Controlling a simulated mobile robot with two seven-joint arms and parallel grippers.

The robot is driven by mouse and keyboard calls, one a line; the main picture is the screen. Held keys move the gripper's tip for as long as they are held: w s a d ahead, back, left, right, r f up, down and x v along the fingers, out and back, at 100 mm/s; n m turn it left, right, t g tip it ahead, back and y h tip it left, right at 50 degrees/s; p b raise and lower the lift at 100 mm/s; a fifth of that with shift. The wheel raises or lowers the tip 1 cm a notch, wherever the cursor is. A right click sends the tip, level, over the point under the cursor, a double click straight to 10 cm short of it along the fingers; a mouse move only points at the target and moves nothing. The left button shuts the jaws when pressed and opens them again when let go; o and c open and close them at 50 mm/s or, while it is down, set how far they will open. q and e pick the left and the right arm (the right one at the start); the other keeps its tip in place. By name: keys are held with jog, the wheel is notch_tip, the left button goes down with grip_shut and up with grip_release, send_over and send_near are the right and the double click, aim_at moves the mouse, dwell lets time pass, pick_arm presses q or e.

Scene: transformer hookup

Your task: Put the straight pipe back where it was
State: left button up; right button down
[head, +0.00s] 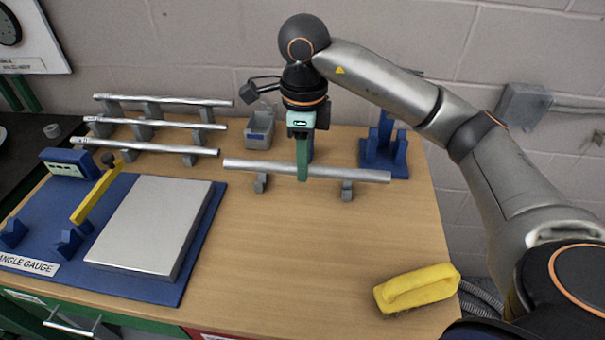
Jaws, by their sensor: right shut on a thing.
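A straight silver pipe (345,174) lies level, running left to right, at the back middle of the wooden table. My right gripper (303,172) comes down from above and is shut on the pipe near its middle. Two small grey supports, a left one (260,184) and a right one (347,190), stand under the pipe. The pipe appears to meet their tops, but I cannot tell whether it rests on them or is just above. My left gripper is not in view.
Several grey holders at the back left carry three pipes (150,123). A blue angle gauge board (150,287) with a metal plate (150,225) and yellow arm (97,193) lies in front. A grey bin (259,130), blue stand (384,155) and yellow brush (415,288) stand around. The table's middle front is clear.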

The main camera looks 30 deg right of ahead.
jog(key=w+d+f, duration=0.1)
jog(key=w+f, duration=0.1)
jog(key=w+d+f, duration=0.2)
jog(key=w+f, duration=0.1)
jog(key=w+d+f, duration=0.1)
jog(key=w+f, duration=0.1)
jog(key=shift+w+d+f, duration=0.15)
jog(key=shift+w+f, duration=0.05)
jog(key=shift+f, duration=1.55)
jog(key=shift+f, duration=0.45)
jog(key=c, duration=1.1)
grip_release()
jog(key=shift+f, duration=0.1)
jog(key=o, duration=0.4)
jog(key=shift+o, duration=0.2)
